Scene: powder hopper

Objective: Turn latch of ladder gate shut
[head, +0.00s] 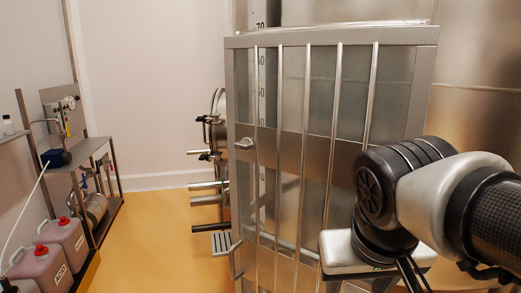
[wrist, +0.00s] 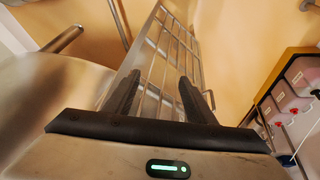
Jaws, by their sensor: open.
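The ladder gate (head: 332,50) is a grey metal frame with several upright bars and a cross plate, standing before the steel hopper in the head view. It also shows in the wrist view (wrist: 192,52), beyond my fingers. A small grey knob-like part (head: 244,143), seemingly the latch, sits at the left end of the cross plate. I cannot tell its exact turn. My gripper (wrist: 158,92) is open, with nothing between its fingers. In the head view it is low at the right, partly cut off by the bottom edge, apart from the latch. I cannot pick out the latch in the wrist view.
The hopper wall (head: 480,90) rises behind and right of the gate. Pipes and a round flange (head: 217,115) stick out left of the gate. A shelf rack (head: 95,150) with pink canisters (head: 65,235) stands far left. The yellow floor (head: 150,240) between is clear.

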